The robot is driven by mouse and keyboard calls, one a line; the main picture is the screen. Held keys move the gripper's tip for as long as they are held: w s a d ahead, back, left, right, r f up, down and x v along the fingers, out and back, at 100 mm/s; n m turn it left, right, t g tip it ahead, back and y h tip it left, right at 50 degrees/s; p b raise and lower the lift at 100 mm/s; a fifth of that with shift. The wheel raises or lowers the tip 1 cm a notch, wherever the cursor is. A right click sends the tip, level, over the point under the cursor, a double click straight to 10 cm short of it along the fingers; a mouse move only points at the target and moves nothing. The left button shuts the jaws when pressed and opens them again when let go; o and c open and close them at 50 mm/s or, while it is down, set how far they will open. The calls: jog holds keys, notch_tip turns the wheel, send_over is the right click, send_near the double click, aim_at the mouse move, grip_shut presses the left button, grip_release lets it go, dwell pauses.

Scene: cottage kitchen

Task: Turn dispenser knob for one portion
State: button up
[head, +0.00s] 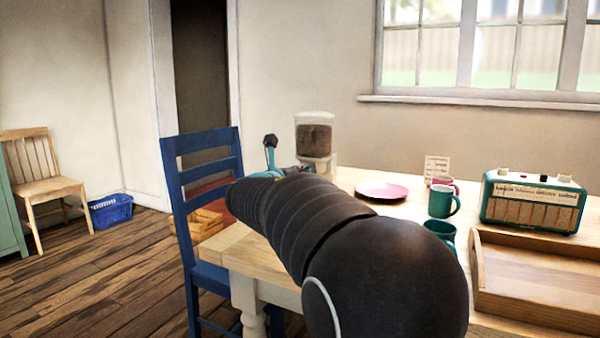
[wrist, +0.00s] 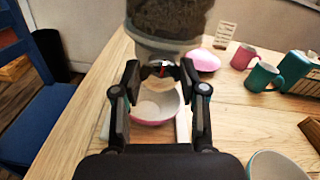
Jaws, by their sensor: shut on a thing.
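The dispenser (head: 315,137) stands on the wooden table in the head view, its clear hopper filled with brown contents. In the wrist view the lower part of its hopper (wrist: 170,18) fills the top centre. Its knob (wrist: 163,70), with a red mark, sits just below the hopper. My gripper (wrist: 162,72) is shut on the knob, one finger on each side. A pink bowl (wrist: 148,119) stands under the knob, between the white legs of the dispenser.
A pink plate (head: 381,190), teal mug (head: 441,203), teal bowl (head: 440,232), radio (head: 533,201) and wooden tray (head: 540,285) lie right of my arm on the table (head: 235,247). A blue chair (head: 203,155) stands close on the left.

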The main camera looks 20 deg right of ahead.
jog(key=shift+s+f+m+b, duration=0.1)
jog(key=shift+s+m+b, duration=0.05)
jog(key=shift+m+b, duration=2.8)
jog(key=shift+m, duration=0.25)
jog(key=shift+d, duration=0.1)
jog(key=o, duration=1.1)
jog(key=shift+o, duration=0.2)
jog(key=v, duration=1.2)
